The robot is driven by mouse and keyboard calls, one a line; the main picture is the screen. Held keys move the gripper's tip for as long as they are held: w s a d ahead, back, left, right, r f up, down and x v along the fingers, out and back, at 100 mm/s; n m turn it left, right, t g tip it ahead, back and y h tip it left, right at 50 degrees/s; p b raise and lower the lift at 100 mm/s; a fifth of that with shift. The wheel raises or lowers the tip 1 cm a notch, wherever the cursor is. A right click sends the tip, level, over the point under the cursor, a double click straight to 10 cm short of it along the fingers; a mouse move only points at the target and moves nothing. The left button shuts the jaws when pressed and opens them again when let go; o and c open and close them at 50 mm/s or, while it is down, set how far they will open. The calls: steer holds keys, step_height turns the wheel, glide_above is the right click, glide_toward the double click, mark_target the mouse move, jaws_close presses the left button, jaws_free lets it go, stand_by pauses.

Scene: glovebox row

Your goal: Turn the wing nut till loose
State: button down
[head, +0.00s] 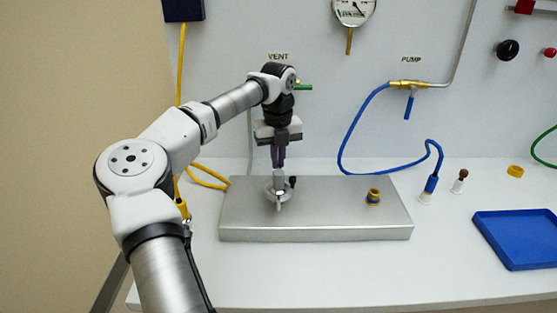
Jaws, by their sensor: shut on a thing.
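My gripper (279,166) points straight down over the left part of a metal block (330,215). Its dark fingers are close together and shut on a small grey metal piece (279,180), which stands upright at the middle of a round silver fitting (271,194) on the block. A small black knob (293,181) stands at the right side of this fitting, and a pale stub (278,205) points to the front. The parts are too small to tell for sure which one is the wing nut. The fingertips hide part of the held piece.
A brass and blue fitting (373,197) sits on the block's right part. A blue hose (345,150) runs to a blue-ended plug (431,184). A small brown-topped piece (460,181), a yellow ring (515,171) and a blue tray (520,240) are right. The front bench is clear.

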steer(key=n+b, duration=0.1)
steer(key=n, duration=0.6)
steer(key=shift+a+b, duration=0.15)
steer(key=shift+b, duration=0.25)
steer(key=n+b, duration=0.1)
steer(key=n, duration=0.3)
steer(key=shift+s+n, duration=0.15)
steer(key=shift+n, duration=0.25)
steer(key=shift+n+b, duration=0.5)
steer(key=shift+n, duration=1)
steer(key=c, duration=1.6)
jaws_free()
steer(key=shift+r, duration=0.1)
step_height(320, 180, up, 14)
